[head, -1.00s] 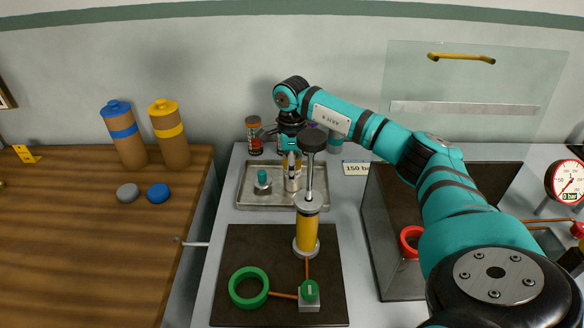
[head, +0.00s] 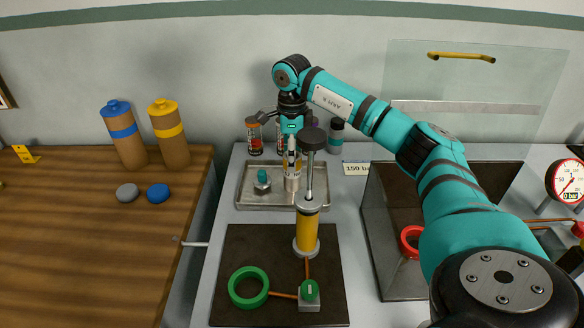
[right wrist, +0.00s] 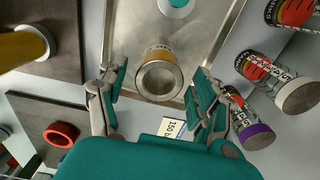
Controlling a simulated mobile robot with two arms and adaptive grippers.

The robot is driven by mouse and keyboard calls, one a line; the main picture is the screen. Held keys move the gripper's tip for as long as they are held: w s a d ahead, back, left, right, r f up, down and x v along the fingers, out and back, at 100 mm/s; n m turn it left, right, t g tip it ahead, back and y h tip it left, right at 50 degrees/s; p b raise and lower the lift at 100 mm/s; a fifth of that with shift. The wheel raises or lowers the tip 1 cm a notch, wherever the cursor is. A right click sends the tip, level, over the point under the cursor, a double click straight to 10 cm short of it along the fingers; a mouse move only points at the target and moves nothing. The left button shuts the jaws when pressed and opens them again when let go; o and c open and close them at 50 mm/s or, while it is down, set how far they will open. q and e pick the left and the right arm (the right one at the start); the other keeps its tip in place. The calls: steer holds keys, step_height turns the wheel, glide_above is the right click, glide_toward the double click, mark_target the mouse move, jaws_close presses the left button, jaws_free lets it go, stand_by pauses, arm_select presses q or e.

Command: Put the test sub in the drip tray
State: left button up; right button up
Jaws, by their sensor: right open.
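The test sub, a metal cylinder with a yellowish band (head: 292,183), stands upright in the drip tray (head: 240,205), partly hidden behind the pump handle. In the right wrist view the test sub (right wrist: 159,78) shows its round metal end between the spread fingers, with a gap on both sides. My right gripper (head: 291,147) is open and empty above the test sub. Its open fingers also show in the right wrist view (right wrist: 158,92). The tray's metal rim also shows in that view (right wrist: 228,35). My left gripper is not in view.
A teal-topped fitting (head: 262,186) stands in the tray, left of the test sub. A yellow hand pump (head: 307,232) rises in front of the tray. Several spray cans (right wrist: 265,80) stand behind it. An open-topped grey box (head: 385,240) lies to the right.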

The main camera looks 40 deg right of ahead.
step_height(320, 180, up, 8)
steer(key=shift+f, duration=0.2)
